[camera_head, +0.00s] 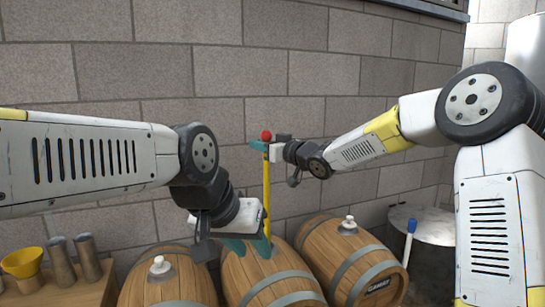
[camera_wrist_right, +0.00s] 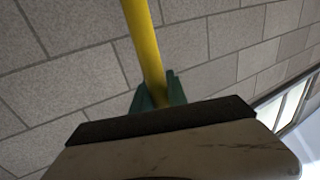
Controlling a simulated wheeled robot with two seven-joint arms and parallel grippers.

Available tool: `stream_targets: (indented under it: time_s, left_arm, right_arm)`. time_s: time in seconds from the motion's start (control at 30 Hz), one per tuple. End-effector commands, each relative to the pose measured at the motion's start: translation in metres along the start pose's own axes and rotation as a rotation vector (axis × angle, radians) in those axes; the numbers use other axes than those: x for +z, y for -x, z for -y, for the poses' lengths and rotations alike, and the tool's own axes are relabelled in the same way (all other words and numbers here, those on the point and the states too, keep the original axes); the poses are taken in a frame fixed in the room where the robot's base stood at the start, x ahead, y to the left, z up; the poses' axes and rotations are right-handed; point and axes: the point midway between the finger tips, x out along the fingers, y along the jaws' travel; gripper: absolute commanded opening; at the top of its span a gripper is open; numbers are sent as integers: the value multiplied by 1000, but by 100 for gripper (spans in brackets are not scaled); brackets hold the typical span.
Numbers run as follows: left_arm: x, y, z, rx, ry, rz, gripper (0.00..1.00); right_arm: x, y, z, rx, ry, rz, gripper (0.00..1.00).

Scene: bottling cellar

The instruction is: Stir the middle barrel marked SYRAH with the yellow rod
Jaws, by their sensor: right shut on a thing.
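The yellow rod (camera_head: 266,185) with a red knob on top stands nearly upright above the middle barrel (camera_head: 262,275). My right gripper (camera_head: 264,146) is shut on the rod just below the knob. In the right wrist view the yellow rod (camera_wrist_right: 143,45) runs between the teal fingers (camera_wrist_right: 158,95). My left gripper (camera_head: 249,247) is low over the top of the middle barrel, with its teal fingers apart and pointing down. The rod's lower end and the barrel's opening are hidden at the left fingers. No SYRAH lettering shows.
A left barrel (camera_head: 168,287) and a right barrel (camera_head: 350,260) flank the middle one, each with a white bung on top. A wooden table (camera_head: 62,293) at the left holds a yellow funnel (camera_head: 24,262) and grey cylinders. A blue-handled tool (camera_head: 410,232) stands by a round metal top (camera_head: 432,226).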

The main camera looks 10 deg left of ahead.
Motion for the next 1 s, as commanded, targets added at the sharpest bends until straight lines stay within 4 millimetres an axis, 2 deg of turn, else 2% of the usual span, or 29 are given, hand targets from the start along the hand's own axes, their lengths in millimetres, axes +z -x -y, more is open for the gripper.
stream_targets:
  time_s: [0.1,0.5,1.0]
  left_arm:
    - [0,0,0,0,0,0,36]
    - [0,0,0,0,0,0,36]
    - [0,0,0,0,0,0,36]
  right_arm:
    - [-16,0,0,1,3,-3,0]
    - [-60,0,0,0,2,-2,0]
    - [-64,0,0,1,0,0,0]
